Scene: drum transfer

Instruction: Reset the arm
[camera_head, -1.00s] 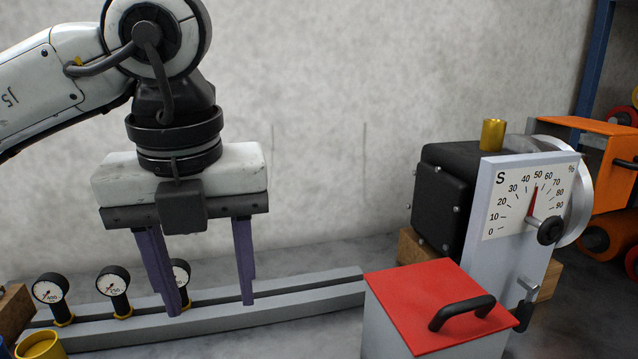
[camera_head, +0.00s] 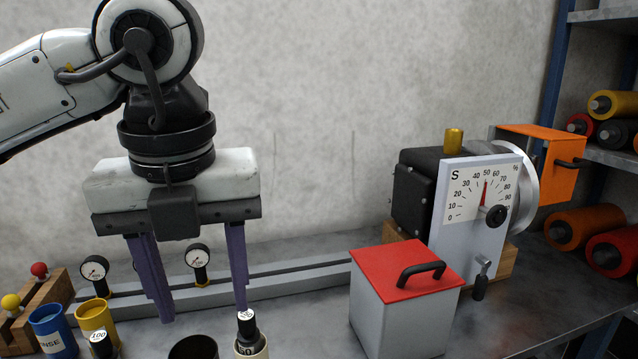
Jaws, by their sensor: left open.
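My left arm comes in from the upper left. Its left gripper (camera_head: 203,308) hangs with two purple fingers pointing down, spread wide apart with nothing between them. The gripper is in front of a grey rail with dial gauges (camera_head: 198,258) along the wall. Its right fingertip shows just above or behind a dark-capped bottle (camera_head: 248,335); I cannot tell whether they touch. My right gripper is out of view.
A grey box with a red lid (camera_head: 405,272) stands right of the gripper. Behind it is a machine with a percent dial (camera_head: 485,190). A blue cup (camera_head: 50,328), a yellow cup (camera_head: 95,318) and a dark round container (camera_head: 193,348) stand in front. Shelves with rollers (camera_head: 612,103) are at right.

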